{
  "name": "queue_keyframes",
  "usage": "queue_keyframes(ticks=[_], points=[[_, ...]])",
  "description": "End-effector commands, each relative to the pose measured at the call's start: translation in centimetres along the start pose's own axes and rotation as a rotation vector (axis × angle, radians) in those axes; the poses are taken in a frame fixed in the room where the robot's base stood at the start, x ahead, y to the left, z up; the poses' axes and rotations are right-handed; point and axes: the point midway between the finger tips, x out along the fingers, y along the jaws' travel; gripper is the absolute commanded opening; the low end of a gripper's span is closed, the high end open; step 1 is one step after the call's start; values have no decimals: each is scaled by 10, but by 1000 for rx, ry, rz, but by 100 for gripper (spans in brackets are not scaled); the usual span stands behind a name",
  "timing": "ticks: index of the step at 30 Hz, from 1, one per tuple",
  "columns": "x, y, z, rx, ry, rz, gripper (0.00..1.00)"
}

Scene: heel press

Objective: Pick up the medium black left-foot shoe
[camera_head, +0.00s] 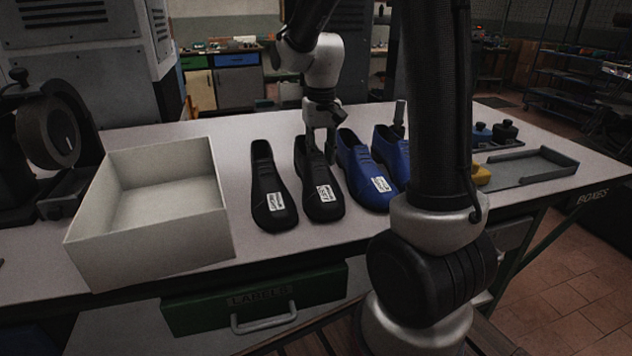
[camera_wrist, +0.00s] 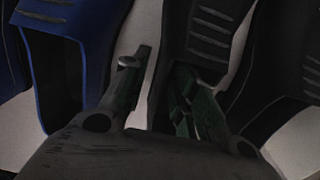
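Two black shoes stand side by side on the table in the head view, the left one (camera_head: 270,180) and the right one (camera_head: 316,176), each with a white label whose print is hard to read. My gripper (camera_head: 320,150) is low at the heel end of the right black shoe. In the wrist view my gripper (camera_wrist: 160,72) is open, its fingers a little apart. One finger is over the gap beside the blue shoe, the other at the opening of this black shoe (camera_wrist: 212,35). The shoe's side wall lies between them; contact is not visible.
A blue shoe (camera_head: 366,172) stands close right of the black pair, with a second blue shoe (camera_head: 388,142) partly hidden by my arm. An empty white box (camera_head: 150,245) stands left. A grey tray (camera_head: 530,168) lies at the right.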

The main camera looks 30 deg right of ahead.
Motion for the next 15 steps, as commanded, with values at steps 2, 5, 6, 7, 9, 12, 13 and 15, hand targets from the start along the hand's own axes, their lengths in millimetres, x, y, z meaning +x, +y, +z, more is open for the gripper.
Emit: queue_keyframes(ticks=[2, 5, 6, 7, 9, 12, 13, 15], points=[[6, 0, 0, 0, -1, 0, 28], [7, 0, 0, 0, 0, 0, 28], [7, 0, 0, 0, 0, 0, 28], [7, 0, 0, 0, 0, 0, 28], [7, 0, 0, 0, 0, 0, 24], [6, 0, 0, -1, 0, 0, 6], [6, 0, 0, -1, 0, 0, 1], [6, 0, 0, -1, 1, 0, 0]])
